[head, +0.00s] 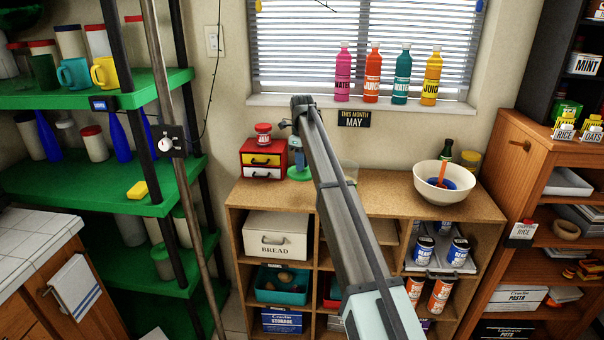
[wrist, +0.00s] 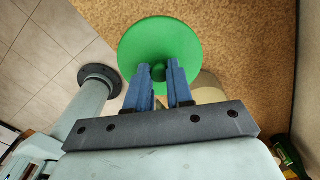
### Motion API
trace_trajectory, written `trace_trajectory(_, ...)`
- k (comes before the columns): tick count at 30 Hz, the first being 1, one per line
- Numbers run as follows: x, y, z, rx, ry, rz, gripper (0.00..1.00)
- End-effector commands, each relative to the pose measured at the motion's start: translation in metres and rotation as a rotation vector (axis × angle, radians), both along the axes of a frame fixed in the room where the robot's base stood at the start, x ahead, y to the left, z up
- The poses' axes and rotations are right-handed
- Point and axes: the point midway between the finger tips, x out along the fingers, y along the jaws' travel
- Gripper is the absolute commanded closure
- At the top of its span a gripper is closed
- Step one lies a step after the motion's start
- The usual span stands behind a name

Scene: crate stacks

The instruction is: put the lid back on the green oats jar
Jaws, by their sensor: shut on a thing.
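A round green lid (wrist: 160,48) with a small green knob fills the top middle of the wrist view. My gripper (wrist: 166,74) has its blue fingers shut on the knob. In the head view my gripper (head: 297,152) hangs over the back left of the wooden counter. A pale, cream-coloured round thing (wrist: 210,90) shows partly behind the lid and fingers in the wrist view. A pale jar-like thing (head: 350,170) stands on the counter in the head view, mostly hidden by my arm. I cannot tell for sure whether it is the oats jar. The lid looks apart from it.
A small red and yellow drawer box (head: 262,160) with a red-lidded jar (head: 263,134) stands left of my gripper. A white bowl (head: 444,188) with a orange-handled utensil stands at the right of the wooden counter (head: 385,190). Several bottles (head: 372,75) line the windowsill behind.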

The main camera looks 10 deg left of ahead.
Motion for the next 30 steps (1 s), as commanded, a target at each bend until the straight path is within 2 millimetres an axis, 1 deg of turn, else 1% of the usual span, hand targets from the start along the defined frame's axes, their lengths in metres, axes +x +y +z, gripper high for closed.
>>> trace_trajectory(2,0.0,-0.002,0.01,0.003,0.0,-0.004,1.0)
trace_trajectory(5,-0.004,-0.012,0.023,0.017,0.008,-0.026,1.0)
trace_trajectory(8,-0.003,-0.032,0.039,0.027,0.012,-0.04,1.0)
trace_trajectory(15,0.006,-0.096,0.08,0.016,0.004,-0.006,1.0)
trace_trajectory(18,0.009,-0.118,0.093,0.009,0.002,0.009,1.0)
trace_trajectory(21,0.01,-0.134,0.104,0.004,0.0,0.021,1.0)
trace_trajectory(25,0.01,-0.145,0.11,0.0,0.0,0.029,1.0)
trace_trajectory(30,0.01,-0.148,0.109,-0.001,0.0,0.033,1.0)
